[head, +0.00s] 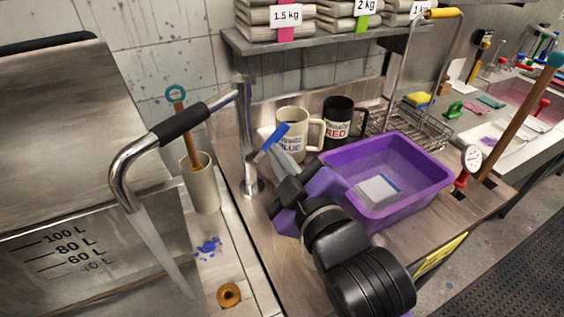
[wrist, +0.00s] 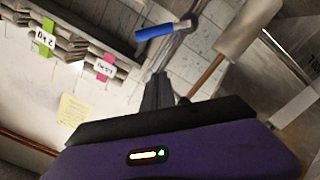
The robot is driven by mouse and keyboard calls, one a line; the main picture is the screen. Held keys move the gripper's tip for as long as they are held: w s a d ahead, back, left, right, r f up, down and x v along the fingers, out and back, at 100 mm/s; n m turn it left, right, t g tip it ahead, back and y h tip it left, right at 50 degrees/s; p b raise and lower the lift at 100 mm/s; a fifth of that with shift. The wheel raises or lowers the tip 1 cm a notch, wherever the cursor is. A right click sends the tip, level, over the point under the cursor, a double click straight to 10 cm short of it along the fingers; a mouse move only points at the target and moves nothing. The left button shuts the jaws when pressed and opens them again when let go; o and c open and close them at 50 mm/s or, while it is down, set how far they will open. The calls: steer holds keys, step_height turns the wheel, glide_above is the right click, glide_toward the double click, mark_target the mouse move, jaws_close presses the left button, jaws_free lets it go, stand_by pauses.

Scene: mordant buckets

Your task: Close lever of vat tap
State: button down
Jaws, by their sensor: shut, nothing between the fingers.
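The vat tap (head: 242,130) is a steel pipe on the counter's left edge. Its spout has a black sleeve (head: 183,122) and curves over the steel vat (head: 60,180). A pale streak like running water (head: 160,240) falls from the spout. The tap's blue lever (head: 273,137) sticks up to the right of the pipe; in the wrist view the lever (wrist: 162,31) lies just beyond the fingertips. My gripper (head: 289,150) is shut and empty, close to the lever. In the wrist view the fingers (wrist: 160,88) appear apart from it; in the head view contact is unclear.
A purple tub (head: 425,158) stands right of my arm. A cream mug (head: 290,130) and a black mug (head: 337,120) stand behind the gripper. A wire rack (head: 400,125) is behind the tub. A cup with a wooden-handled brush (head: 202,185) stands left of the tap.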

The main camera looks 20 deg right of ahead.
mark_target(276, 135)
steer(key=w, duration=0.2)
steer(key=w+d+f+p, duration=0.1)
steer(key=w, duration=0.2)
steer(key=w+d+f+p, duration=0.1)
steer(key=w, duration=0.2)
steer(key=shift+w+d+f, duration=0.1)
steer(key=shift+w, duration=0.05)
steer(key=shift+w+d+f, duration=0.15)
steer(key=shift+d+f, duration=0.25)
steer(key=shift+f, duration=0.05)
steer(key=shift+d, duration=0.1)
steer(key=shift+d+f+m, duration=0.4)
steer(key=shift+d+m, duration=0.15)
steer(key=shift+m, duration=0.45)
steer(key=shift+d+f+m+y+b, duration=0.15)
steer(key=shift+d+f+m, duration=0.3)
steer(key=shift+f+m, duration=0.35)
steer(key=shift+d+f+m+y+b, duration=0.15)
steer(key=shift+d+f+m, duration=0.35)
steer(key=shift+m, duration=0.5)
steer(key=shift+d+f+m+b, duration=0.15)
steer(key=shift+d+f+m, duration=0.25)
steer(key=shift+f+m, duration=0.4)
